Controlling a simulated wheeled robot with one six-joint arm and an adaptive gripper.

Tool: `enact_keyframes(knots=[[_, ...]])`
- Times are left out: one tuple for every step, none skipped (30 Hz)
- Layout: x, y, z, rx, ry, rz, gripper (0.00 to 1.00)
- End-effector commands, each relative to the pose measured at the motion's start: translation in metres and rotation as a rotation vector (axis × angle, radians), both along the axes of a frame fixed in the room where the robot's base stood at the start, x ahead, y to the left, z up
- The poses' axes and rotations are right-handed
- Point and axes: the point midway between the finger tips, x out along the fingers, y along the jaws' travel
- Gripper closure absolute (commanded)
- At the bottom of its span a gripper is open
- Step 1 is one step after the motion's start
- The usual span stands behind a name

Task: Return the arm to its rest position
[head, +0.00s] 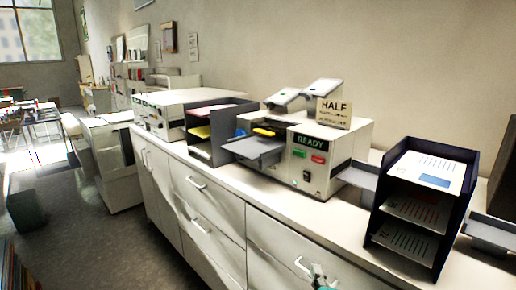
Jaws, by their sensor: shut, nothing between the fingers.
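My gripper (320,276) shows only in part at the bottom edge of the head view, right of centre. It is small and partly cut off by the frame edge, in front of the white cabinet drawers (262,243) and below the counter top. It is shut, and I see nothing held in it. The rest of my arm is out of view.
A white machine (338,150) with a "READY" display and a "HALF" sign (334,113) stands on the counter. A dark paper rack (457,205) stands to its right, another rack (199,149) to its left. Drawer handles (303,266) protrude near my gripper. Floor (95,235) is open at left.

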Motion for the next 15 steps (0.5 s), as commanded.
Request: enact_keyframes(knots=[[-0.010, -0.001, -0.012, 0.021, 0.009, -0.002, 1.00], [-0.016, -0.002, -0.018, 0.038, 0.012, -0.003, 1.00], [-0.025, -0.003, -0.027, 0.061, 0.017, -0.004, 1.00], [-0.032, -0.004, -0.034, 0.081, 0.021, -0.006, 1.00], [-0.041, -0.005, -0.041, 0.103, 0.025, -0.007, 1.00], [-0.053, -0.006, -0.052, 0.134, 0.030, -0.010, 1.00], [-0.062, -0.007, -0.060, 0.158, 0.035, -0.012, 1.00], [-0.072, -0.008, -0.066, 0.183, 0.038, -0.013, 1.00], [-0.085, -0.010, -0.075, 0.217, 0.043, -0.017, 1.00], [-0.095, -0.011, -0.082, 0.242, 0.046, -0.019, 1.00], [-0.105, -0.011, -0.088, 0.268, 0.051, -0.022, 1.00], [-0.118, -0.013, -0.096, 0.301, 0.056, -0.025, 1.00], [-0.128, -0.013, -0.101, 0.326, 0.059, -0.028, 1.00], [-0.138, -0.014, -0.106, 0.351, 0.063, -0.032, 1.00], [-0.152, -0.015, -0.113, 0.385, 0.068, -0.036, 1.00]])
